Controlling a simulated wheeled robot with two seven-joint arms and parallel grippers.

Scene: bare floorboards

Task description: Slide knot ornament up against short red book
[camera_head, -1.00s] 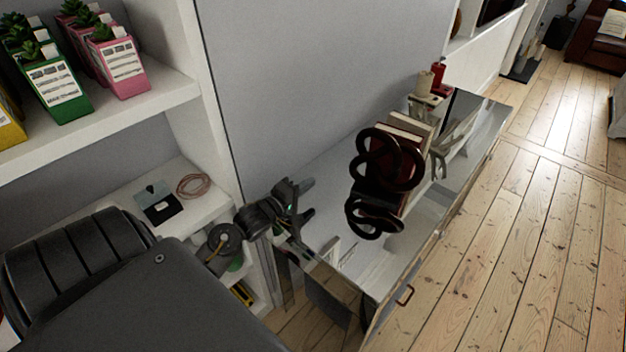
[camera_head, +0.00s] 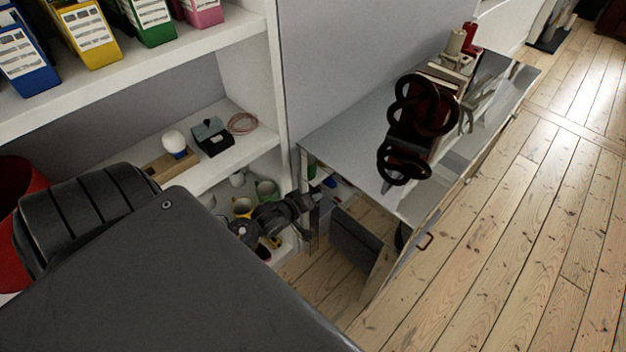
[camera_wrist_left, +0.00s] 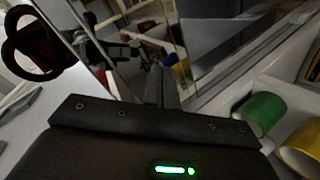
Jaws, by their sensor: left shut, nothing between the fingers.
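The knot ornament (camera_head: 403,104), dark, glossy and looped, stands on the mirror-topped cabinet in the head view. A similar knot shape just below it looks like its reflection. A dark red book (camera_head: 432,118) shows through and behind the loops, in a row of books; the gap between them cannot be judged. Part of the ornament (camera_wrist_left: 28,73) is at the upper left of the left wrist view. My left gripper (camera_head: 318,200) is shut and empty, beside the cabinet's near end, well apart from the ornament. My right gripper is not in view.
The mirrored cabinet (camera_head: 350,150) has a clear near top. A white shelf unit (camera_head: 200,172) at left holds box files, a black box (camera_head: 212,140) and cups, including a green one (camera_wrist_left: 262,112). Candles (camera_head: 456,42) stand behind the books. Floorboards at right are open.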

